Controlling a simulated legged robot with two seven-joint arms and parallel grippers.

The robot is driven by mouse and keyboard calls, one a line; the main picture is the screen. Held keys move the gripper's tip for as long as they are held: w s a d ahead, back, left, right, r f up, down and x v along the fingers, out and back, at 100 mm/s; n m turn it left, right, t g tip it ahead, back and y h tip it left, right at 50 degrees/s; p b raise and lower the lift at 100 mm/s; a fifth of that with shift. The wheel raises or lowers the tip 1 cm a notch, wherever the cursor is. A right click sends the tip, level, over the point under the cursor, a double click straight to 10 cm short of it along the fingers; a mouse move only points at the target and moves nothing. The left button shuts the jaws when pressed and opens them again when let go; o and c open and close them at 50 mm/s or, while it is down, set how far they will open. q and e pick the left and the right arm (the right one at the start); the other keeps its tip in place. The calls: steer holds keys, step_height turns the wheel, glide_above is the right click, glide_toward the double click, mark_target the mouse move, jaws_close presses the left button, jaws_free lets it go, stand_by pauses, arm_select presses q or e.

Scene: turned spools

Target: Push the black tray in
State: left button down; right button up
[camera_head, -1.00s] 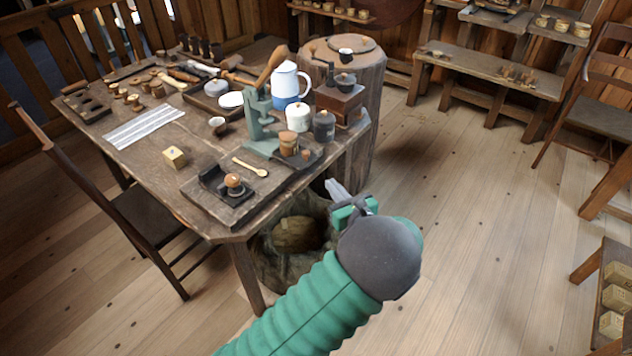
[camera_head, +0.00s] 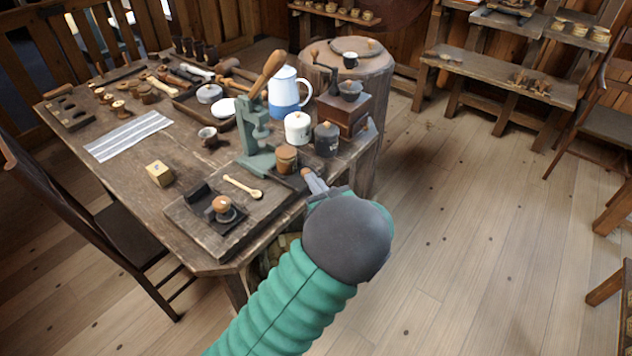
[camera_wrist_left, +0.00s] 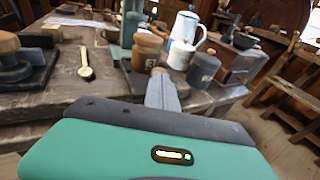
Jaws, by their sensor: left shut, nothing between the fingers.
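A black tray (camera_head: 288,181) lies at the table's front right edge, beside the base of the green press (camera_head: 256,160). My left gripper (camera_head: 314,181) is shut and empty at that end, close to the cup. My right gripper is not in view.
A dark holder with a wooden-knobbed tamper (camera_head: 222,208) sits on a board at the near corner, beside a wooden spoon (camera_head: 243,187). A dark canister (camera_head: 327,139), a white canister (camera_head: 298,128) and a grinder (camera_head: 345,112) stand behind.

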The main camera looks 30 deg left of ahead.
mark_target(285, 166)
arm_select(q)
steer(key=shift+a, duration=0.1)
steer(key=a, duration=0.3)
steer(key=a+b, duration=0.1)
steer(key=a, duration=0.5)
steer(key=shift+w+f, duration=0.15)
steer(key=shift+w, duration=0.25)
steer(key=shift+a, duration=0.4)
steer(key=shift+s+r, duration=0.1)
steer(key=shift+r, duration=0.15)
steer(key=shift+r, duration=0.1)
